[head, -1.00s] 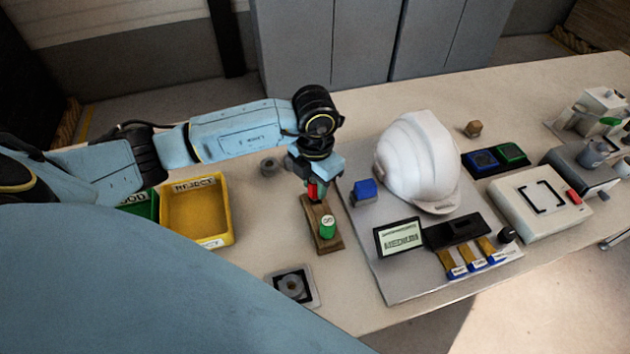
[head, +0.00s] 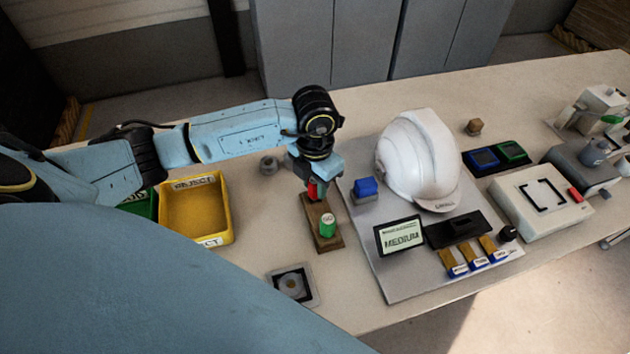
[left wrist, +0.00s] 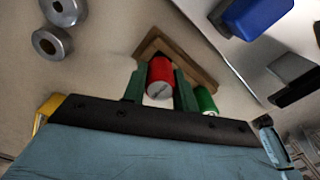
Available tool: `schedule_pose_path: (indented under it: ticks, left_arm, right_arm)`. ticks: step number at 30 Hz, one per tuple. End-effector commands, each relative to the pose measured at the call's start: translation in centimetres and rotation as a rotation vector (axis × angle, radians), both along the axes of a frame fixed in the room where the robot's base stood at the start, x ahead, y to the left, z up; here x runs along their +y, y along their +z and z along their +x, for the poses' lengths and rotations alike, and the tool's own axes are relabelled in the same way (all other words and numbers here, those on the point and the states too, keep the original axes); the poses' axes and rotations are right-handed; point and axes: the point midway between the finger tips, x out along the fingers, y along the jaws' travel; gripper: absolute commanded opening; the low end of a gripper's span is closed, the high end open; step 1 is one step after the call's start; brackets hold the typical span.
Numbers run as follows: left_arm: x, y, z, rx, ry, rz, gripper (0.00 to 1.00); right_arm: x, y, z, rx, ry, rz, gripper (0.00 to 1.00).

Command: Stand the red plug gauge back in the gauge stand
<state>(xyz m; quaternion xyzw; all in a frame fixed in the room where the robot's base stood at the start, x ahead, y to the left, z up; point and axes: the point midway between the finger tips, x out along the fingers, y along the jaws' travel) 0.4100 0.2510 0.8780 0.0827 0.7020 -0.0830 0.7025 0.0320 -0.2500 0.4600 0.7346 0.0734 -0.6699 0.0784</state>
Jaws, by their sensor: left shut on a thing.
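The red plug gauge (left wrist: 160,76) is between the two green fingers of my left gripper (left wrist: 160,88) in the left wrist view. In the head view my left gripper (head: 314,188) is shut on the red gauge (head: 312,189) at the far end of the wooden gauge stand (head: 325,243). I cannot tell whether the gauge is seated in the stand or just above it. The green gauge (head: 327,225) stands upright at the near end of the stand. The stand also shows in the left wrist view (left wrist: 190,57). My right gripper is not in view.
A yellow reject bin (head: 232,215) and a green bin (head: 145,205) stand to the left. A grey plate with a white helmet shell (head: 415,160), a blue block (head: 365,189) and a MEDIUM display (head: 400,237) lies to the right. A square fixture (head: 308,295) is in front.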

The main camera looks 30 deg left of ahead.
Motion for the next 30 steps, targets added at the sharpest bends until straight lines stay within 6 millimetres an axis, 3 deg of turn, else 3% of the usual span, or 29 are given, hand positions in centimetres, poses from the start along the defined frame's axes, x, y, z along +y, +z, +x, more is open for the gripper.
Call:
schedule_pose_path:
  ticks: [30]
  left_arm:
    - [0.0, -1.3, 0.0, 0.000, 0.000, 0.001, 0.12]
  right_arm:
    - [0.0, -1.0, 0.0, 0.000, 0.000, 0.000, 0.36]
